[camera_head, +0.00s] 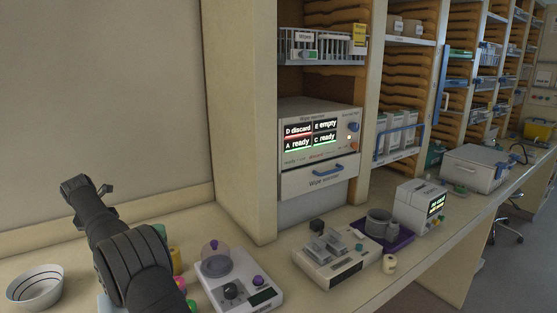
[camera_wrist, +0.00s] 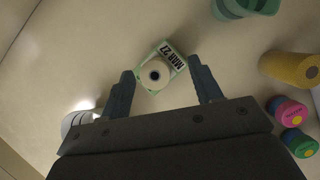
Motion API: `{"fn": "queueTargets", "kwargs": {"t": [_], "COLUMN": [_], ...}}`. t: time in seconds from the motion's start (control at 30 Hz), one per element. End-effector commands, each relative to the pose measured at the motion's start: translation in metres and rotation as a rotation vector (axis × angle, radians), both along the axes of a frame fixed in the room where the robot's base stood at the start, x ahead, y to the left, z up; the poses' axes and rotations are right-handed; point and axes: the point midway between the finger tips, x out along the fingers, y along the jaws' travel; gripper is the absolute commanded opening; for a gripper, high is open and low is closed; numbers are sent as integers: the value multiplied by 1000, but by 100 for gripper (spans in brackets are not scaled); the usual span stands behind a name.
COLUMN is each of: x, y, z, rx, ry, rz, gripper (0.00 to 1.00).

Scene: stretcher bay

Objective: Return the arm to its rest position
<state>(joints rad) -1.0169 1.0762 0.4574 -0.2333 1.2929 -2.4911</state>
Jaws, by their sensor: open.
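My gripper (camera_wrist: 162,71) is open in the wrist view, its two dark fingers well apart. Between and just beyond the fingertips is a white roll (camera_wrist: 155,74) with a dark centre, by a green-edged label reading "MAR-27" (camera_wrist: 172,57). The fingers look clear of both, and I see nothing held. In the head view my dark arm (camera_head: 130,250) stands at the lower left, over the counter.
A striped bowl (camera_head: 35,288) sits left of my arm; a dial device (camera_head: 240,283) sits right. The wrist view shows a yellow cylinder (camera_wrist: 291,68), pink-green (camera_wrist: 291,111) and green-pink (camera_wrist: 300,143) pieces, and a teal cup (camera_wrist: 232,8). A wipe machine (camera_head: 318,150) stands farther back.

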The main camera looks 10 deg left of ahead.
Motion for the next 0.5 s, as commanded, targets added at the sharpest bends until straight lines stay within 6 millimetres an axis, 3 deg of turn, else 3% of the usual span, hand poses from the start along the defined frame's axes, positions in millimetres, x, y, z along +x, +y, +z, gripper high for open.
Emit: {"fn": "queueTargets", "kwargs": {"t": [0.5], "x": [36], "y": [-80], "z": [54], "rx": [3], "ry": [-2], "rz": [-3], "gripper": [58]}}
